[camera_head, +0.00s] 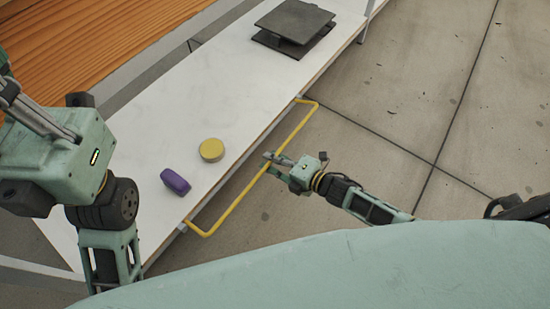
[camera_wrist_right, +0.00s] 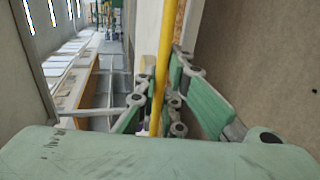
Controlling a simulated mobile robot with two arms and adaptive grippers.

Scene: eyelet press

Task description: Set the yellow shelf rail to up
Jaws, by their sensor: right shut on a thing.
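The yellow shelf rail (camera_head: 238,198) is a thin bent bar along the right long edge of the white shelf (camera_head: 130,160). It sticks out from that edge over the floor. My right gripper (camera_head: 268,160) is shut on the rail near the middle of its long bar. In the right wrist view the yellow rail (camera_wrist_right: 160,70) runs between the two green fingers of the right gripper (camera_wrist_right: 158,100). My left arm is at the left in the head view; its fingertips are not seen.
A yellow round tin (camera_head: 211,150) and a purple object (camera_head: 175,181) stand on the white shelf near the rail. A dark grey flat-plated thing (camera_head: 294,27) is at its far end. An orange wooden surface (camera_head: 90,45) lies at upper left. The floor right of the rail is clear.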

